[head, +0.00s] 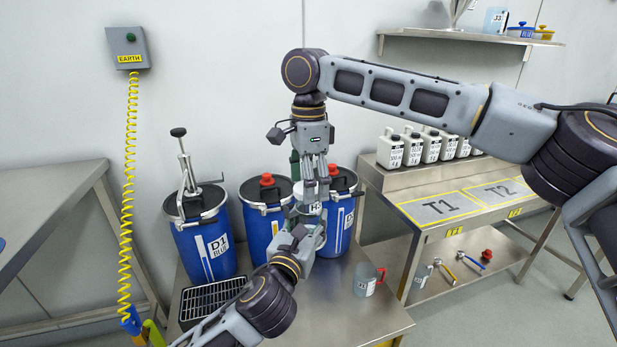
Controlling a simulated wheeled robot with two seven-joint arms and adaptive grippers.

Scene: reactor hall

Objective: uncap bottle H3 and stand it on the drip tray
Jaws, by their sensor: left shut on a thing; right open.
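Bottle H3 (308,209) is partly visible between my two grippers, in front of the blue drums; a pale label with an H shows. My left gripper (306,228) is the lower one and is shut on the bottle. My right gripper (314,193) points down from above, open, with its fingers right over the bottle's top. The grippers hide most of the bottle, so I cannot tell whether a cap is on it. The drip tray (186,307), black with a slatted grid, lies at the left of the steel bench, partly behind my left arm.
Blue drum D1 (207,244) with a hand pump stands behind the tray. Two more blue drums (257,222) (340,222) with red caps stand to its right. A grey jug (366,281) stands on the steel bench (345,318). White bottles (411,147) line the right table's shelf.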

